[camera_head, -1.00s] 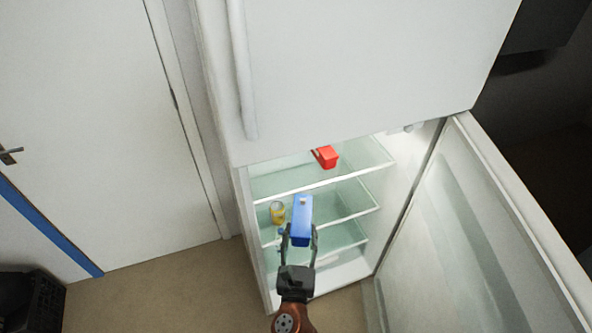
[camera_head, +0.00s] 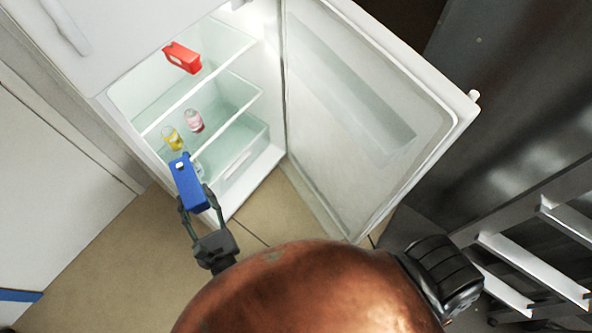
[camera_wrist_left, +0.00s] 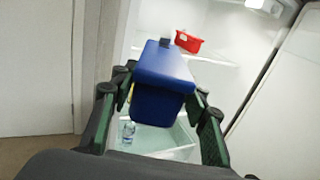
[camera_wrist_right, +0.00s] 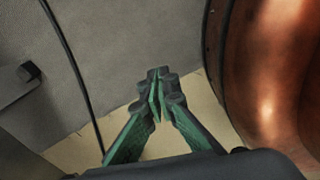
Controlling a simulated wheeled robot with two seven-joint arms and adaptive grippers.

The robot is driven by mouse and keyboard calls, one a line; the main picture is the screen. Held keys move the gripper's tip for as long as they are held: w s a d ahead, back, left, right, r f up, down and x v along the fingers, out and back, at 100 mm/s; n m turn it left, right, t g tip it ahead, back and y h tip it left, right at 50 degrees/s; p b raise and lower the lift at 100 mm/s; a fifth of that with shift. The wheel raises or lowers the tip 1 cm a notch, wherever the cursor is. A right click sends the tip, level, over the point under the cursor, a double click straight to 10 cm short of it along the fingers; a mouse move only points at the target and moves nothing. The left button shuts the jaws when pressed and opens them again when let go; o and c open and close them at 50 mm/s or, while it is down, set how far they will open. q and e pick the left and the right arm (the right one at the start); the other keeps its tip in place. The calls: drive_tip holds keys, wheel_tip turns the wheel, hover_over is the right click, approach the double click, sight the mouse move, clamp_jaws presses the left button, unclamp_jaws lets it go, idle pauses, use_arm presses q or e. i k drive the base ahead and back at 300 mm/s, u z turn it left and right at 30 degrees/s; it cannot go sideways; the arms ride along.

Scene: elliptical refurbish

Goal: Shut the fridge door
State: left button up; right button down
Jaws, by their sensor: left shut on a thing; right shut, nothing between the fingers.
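The fridge door (camera_head: 365,110) stands wide open, swung out to the right of the lit fridge interior. My right gripper (camera_wrist_right: 158,100) is shut and empty in the right wrist view, above the floor.
A yellow can (camera_head: 171,138) and a pink-and-white jar (camera_head: 194,121) stand on a lower shelf. A dark metal rack (camera_head: 540,240) is at the right. Bare floor (camera_head: 110,270) lies at lower left.

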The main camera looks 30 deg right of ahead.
sight(368, 116)
drive_tip(key=k, duration=0.75)
drive_tip(key=z, duration=1.1)
drive_tip(key=i, duration=0.5)
drive_tip(key=u, duration=0.05)
